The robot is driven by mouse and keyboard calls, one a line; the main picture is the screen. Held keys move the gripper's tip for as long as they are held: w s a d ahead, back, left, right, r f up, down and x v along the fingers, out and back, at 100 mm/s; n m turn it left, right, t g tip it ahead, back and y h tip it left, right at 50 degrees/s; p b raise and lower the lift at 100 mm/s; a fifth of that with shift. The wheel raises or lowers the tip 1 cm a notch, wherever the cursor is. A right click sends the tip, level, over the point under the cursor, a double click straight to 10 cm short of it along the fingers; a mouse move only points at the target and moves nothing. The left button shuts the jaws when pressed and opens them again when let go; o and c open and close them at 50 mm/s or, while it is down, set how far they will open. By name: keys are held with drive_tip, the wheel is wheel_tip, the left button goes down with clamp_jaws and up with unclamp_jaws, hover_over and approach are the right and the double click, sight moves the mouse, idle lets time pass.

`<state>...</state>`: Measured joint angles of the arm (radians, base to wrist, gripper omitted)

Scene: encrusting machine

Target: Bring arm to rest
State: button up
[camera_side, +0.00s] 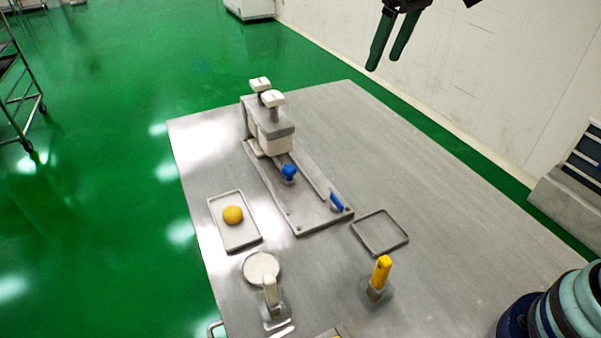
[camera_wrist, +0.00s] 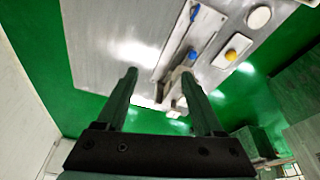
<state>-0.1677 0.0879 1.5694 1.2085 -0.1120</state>
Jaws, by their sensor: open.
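My gripper (camera_side: 381,55) is at the top of the side view, raised well above the table and near the white wall. Its two green fingers are apart with nothing between them. The wrist view also shows both fingers of it (camera_wrist: 162,82) spread and empty. The encrusting machine (camera_side: 268,135) stands on the metal table (camera_side: 330,120), with two white-topped posts, a blue knob (camera_side: 289,172) and a blue lever (camera_side: 337,202). My gripper touches none of it.
A yellow ball (camera_side: 233,215) sits in a left tray (camera_side: 240,240). An empty tray (camera_side: 380,245) lies right of the machine. A round white disc (camera_side: 261,268), a white-handled tool (camera_side: 270,291) and a yellow-handled tool (camera_side: 382,272) are near the front. The table's far right is bare.

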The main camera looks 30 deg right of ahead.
drive_tip(key=s+d+f+m+t, duration=0.1)
drive_tip(key=s+d+f, duration=0.2)
drive_tip(key=s, duration=0.5)
drive_tip(key=s+d+f+m+t, duration=0.1)
drive_tip(key=s+d+f+m, duration=0.1)
drive_tip(key=s, duration=0.5)
drive_tip(key=shift+s+d+f+h, duration=0.35)
drive_tip(key=shift+d+f, duration=0.2)
drive_tip(key=shift+d, duration=0.7)
